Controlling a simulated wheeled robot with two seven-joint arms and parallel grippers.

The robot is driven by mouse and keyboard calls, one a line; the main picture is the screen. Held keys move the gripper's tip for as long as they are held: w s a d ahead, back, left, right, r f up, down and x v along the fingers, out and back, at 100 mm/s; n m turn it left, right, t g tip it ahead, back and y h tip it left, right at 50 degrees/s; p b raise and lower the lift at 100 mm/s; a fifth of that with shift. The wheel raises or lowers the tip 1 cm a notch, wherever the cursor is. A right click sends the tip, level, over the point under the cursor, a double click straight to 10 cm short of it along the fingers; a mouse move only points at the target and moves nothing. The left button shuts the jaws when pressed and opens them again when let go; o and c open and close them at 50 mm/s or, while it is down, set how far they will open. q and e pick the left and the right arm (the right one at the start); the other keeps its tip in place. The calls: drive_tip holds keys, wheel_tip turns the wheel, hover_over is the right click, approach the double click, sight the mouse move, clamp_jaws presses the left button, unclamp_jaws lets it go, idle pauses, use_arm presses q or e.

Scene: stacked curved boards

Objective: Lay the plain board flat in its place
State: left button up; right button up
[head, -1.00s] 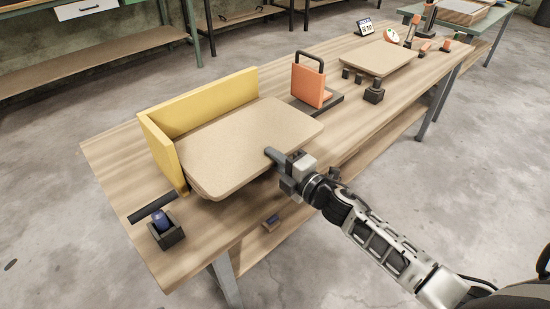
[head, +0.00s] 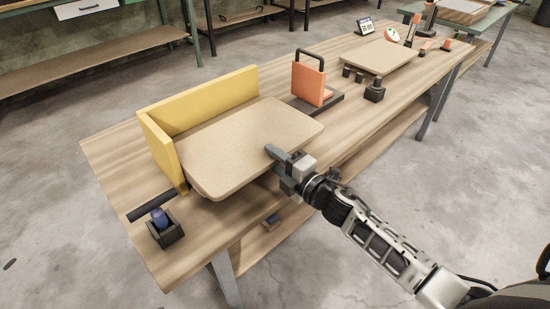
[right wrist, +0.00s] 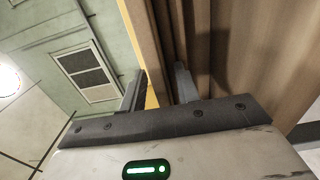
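The plain tan board (head: 245,140) with rounded corners lies roughly level within the yellow L-shaped fence (head: 205,103) on the workbench. I cannot tell if its whole underside touches what is below. My right gripper (head: 276,158) is at the board's near right edge, one finger above the edge and the other below it. In the right wrist view, the fingers (right wrist: 158,88) stand apart on either side of the board's edge (right wrist: 148,45). A strip of yellow shows between one finger and the board. My left gripper is not in view.
An orange block with a black handle (head: 308,82) stands behind the board. Another tan board (head: 382,57) lies farther right among small dark blocks. A dark holder with a blue piece (head: 163,228) sits at the front left corner. Bare workbench (head: 120,160) shows at left.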

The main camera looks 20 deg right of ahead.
drive_tip(key=shift+f, duration=0.15)
drive_tip(key=shift+p+v, duration=0.4)
drive_tip(key=shift+v, duration=2.65)
drive_tip(key=o, duration=0.6)
drive_tip(key=shift+c, duration=0.2)
drive_tip(key=v, duration=1.6)
